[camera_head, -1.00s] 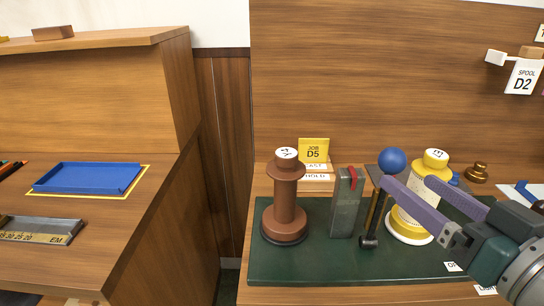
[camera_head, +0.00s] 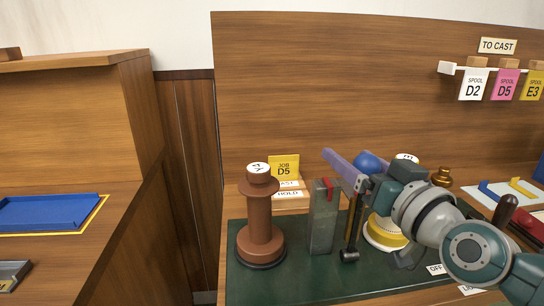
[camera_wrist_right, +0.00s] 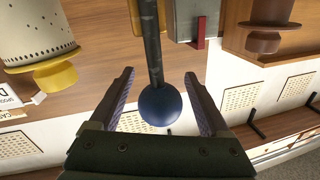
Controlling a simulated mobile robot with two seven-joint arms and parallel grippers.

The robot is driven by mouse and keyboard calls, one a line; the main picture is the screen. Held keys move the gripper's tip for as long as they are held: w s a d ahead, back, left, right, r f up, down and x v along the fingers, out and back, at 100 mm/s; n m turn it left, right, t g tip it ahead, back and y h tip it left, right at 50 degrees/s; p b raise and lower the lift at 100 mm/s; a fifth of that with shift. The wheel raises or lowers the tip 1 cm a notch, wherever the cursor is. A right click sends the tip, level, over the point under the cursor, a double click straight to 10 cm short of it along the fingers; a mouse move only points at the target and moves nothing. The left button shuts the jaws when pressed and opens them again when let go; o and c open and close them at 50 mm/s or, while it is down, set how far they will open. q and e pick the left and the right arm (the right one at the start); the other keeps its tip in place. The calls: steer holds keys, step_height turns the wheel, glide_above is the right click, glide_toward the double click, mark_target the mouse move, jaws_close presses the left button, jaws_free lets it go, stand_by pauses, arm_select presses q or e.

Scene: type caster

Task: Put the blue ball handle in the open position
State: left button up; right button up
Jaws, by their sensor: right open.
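The blue ball (camera_head: 366,162) shows in the head view behind my right gripper (camera_head: 345,168), which partly covers it. In the right wrist view the blue ball (camera_wrist_right: 159,106) sits on the end of a dark rod (camera_wrist_right: 152,45). It lies between the two spread purple fingers of my open right gripper (camera_wrist_right: 159,76), with gaps visible on both sides. A grey post (camera_head: 323,222) with a red marker (camera_head: 328,187) stands to the left of the ball. My left gripper is not in view.
A brown spool-like stand (camera_head: 260,222) stands left of the post on the dark green mat (camera_head: 290,280). A yellow and white canister (camera_head: 385,236) is close behind my right gripper. A yellow JOB D5 card (camera_head: 284,167) stands at the back. A blue tray (camera_head: 50,212) lies far left.

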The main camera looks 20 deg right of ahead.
jaws_close()
stand_by(0.8)
